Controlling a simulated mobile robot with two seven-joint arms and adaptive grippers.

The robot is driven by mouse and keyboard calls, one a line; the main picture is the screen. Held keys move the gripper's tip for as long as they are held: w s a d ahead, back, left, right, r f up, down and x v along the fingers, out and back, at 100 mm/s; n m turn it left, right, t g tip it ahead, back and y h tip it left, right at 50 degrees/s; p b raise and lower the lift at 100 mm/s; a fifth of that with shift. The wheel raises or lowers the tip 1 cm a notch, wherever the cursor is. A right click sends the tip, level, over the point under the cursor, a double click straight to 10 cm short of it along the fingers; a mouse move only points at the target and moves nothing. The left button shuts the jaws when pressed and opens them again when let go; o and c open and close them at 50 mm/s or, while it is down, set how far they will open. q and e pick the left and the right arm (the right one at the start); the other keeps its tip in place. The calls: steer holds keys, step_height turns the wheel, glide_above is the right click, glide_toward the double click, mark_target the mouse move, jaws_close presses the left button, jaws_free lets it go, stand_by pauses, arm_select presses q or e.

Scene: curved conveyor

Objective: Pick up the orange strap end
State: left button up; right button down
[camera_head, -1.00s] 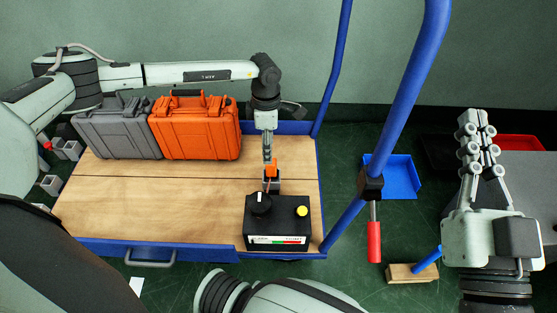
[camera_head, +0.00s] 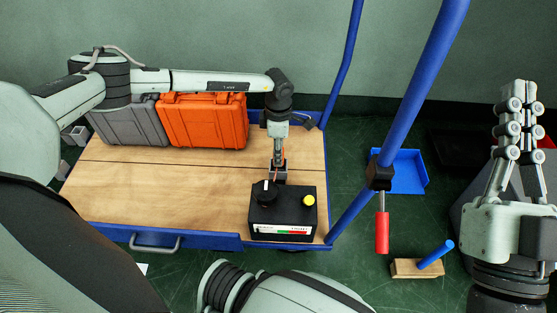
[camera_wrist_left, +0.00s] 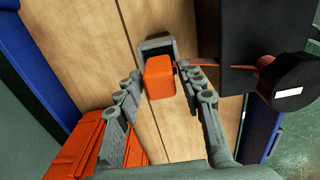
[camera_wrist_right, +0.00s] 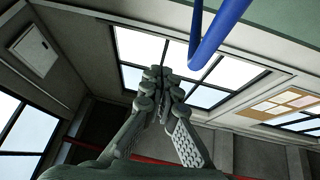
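The orange strap end (camera_wrist_left: 158,78) is a small orange block in the left wrist view, beside a grey square holder (camera_wrist_left: 156,45). My left gripper (camera_wrist_left: 158,72) is open, with one finger on each side of the strap end and small gaps visible. In the head view, my left gripper (camera_head: 279,158) points down behind the black box (camera_head: 284,213) and mostly hides the strap end. A thin reddish strap (camera_wrist_left: 225,69) runs towards the black box. My right gripper (camera_head: 519,95) is raised at the far right, empty, with its fingers together; they also meet in the right wrist view (camera_wrist_right: 160,78).
A grey case (camera_head: 127,125) and an orange case (camera_head: 205,120) stand at the back of the wooden cart top (camera_head: 150,190). The cart top's front left is clear.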

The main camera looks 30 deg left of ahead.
arm_select(q)
jaws_close()
steer(key=shift+r, duration=0.15)
